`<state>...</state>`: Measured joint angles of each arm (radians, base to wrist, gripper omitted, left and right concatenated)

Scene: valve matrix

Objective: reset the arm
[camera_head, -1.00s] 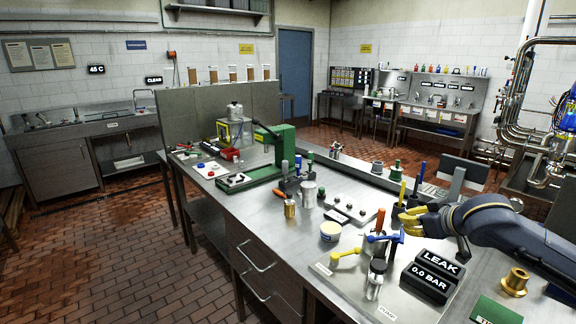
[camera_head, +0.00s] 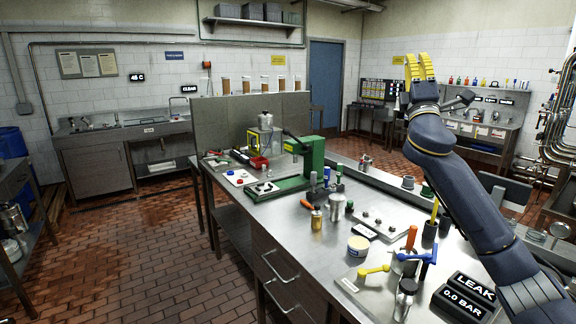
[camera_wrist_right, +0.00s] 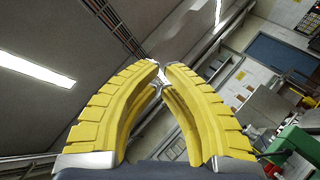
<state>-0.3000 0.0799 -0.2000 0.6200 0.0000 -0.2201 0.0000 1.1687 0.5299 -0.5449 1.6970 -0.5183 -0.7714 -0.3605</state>
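My right gripper (camera_head: 417,62) is raised high above the far side of the workbench, with its yellow fingers pointing up. In the right wrist view its two curved yellow fingers (camera_wrist_right: 162,67) lean toward each other, with a narrow gap between the tips and nothing held. My dark blue right arm comes in from the lower right. The black LEAK 0.0 BAR display (camera_head: 467,296) stands on the bench at lower right. Beside it are a yellow-handled valve (camera_head: 374,271) and a blue-handled valve (camera_head: 428,257). My left gripper is out of view.
The air around the raised gripper looks clear. A blue door (camera_head: 325,85) and wall sinks stand behind.

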